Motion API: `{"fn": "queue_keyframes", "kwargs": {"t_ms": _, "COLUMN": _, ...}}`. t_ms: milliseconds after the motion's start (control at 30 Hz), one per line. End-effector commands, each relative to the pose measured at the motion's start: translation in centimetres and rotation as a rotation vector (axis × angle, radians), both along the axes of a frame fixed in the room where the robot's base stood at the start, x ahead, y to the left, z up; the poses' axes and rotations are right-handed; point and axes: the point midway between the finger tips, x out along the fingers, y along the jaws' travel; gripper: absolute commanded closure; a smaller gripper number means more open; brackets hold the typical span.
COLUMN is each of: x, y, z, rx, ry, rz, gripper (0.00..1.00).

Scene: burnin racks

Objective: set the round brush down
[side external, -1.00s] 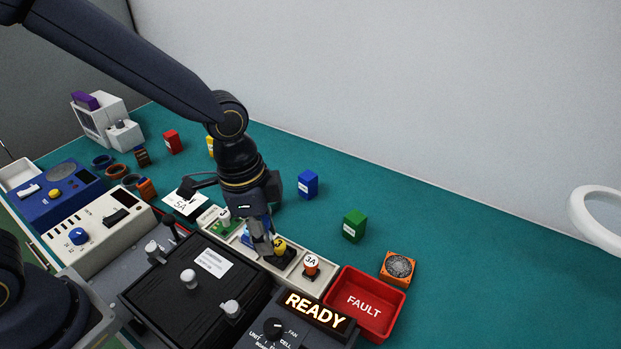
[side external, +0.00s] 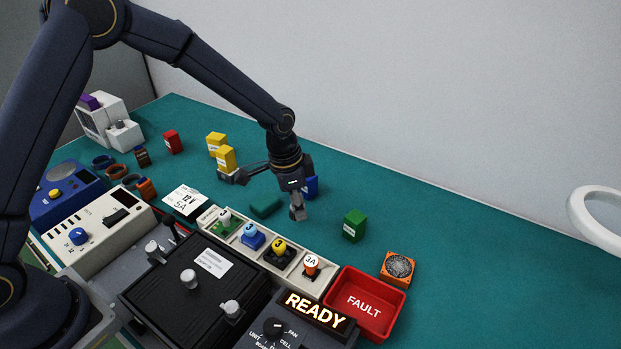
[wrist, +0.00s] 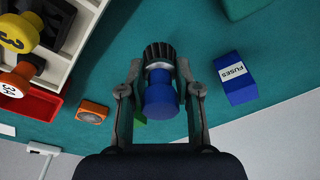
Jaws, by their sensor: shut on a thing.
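My gripper (wrist: 159,75) is shut on the round brush (wrist: 160,98), which has a blue round body and a dark ribbed ring. The brush sits between the two fingers in the wrist view. In the side view my gripper (side external: 297,212) is low over the teal bench top (side external: 330,260), behind the tray and beside a blue box. The brush is mostly hidden by the fingers there. I cannot tell whether it touches the bench.
A blue fuses box (wrist: 236,78) stands close on the right in the wrist view. A white tray (side external: 320,284) holds numbered knobs, next to a red FAULT bin (side external: 395,312).

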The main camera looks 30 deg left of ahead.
Motion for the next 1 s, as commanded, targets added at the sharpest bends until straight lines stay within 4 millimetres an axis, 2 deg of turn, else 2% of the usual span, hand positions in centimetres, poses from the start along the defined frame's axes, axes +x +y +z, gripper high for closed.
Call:
{"fn": "queue_keyframes", "kwargs": {"t_ms": 167, "x": 0.8, "y": -0.2, "z": -1.1, "rx": 0.001, "ry": 0.001, "rz": 0.000, "gripper": 1.00}}
{"fn": "queue_keyframes", "kwargs": {"t_ms": 367, "x": 0.7, "y": -0.2, "z": -3.9, "rx": 0.001, "ry": 0.001, "rz": -0.001, "gripper": 1.00}}
{"fn": "queue_keyframes", "kwargs": {"t_ms": 733, "x": 0.7, "y": -0.2, "z": -4.3, "rx": 0.000, "ry": 0.000, "rz": -0.001, "gripper": 1.00}}
{"fn": "queue_keyframes", "kwargs": {"t_ms": 767, "x": 0.8, "y": -0.2, "z": -4.3, "rx": 0.000, "ry": 0.000, "rz": -0.001, "gripper": 0.65}}
{"fn": "queue_keyframes", "kwargs": {"t_ms": 1000, "x": 0.7, "y": -0.2, "z": -4.3, "rx": 0.000, "ry": 0.000, "rz": -0.001, "gripper": 0.42}}
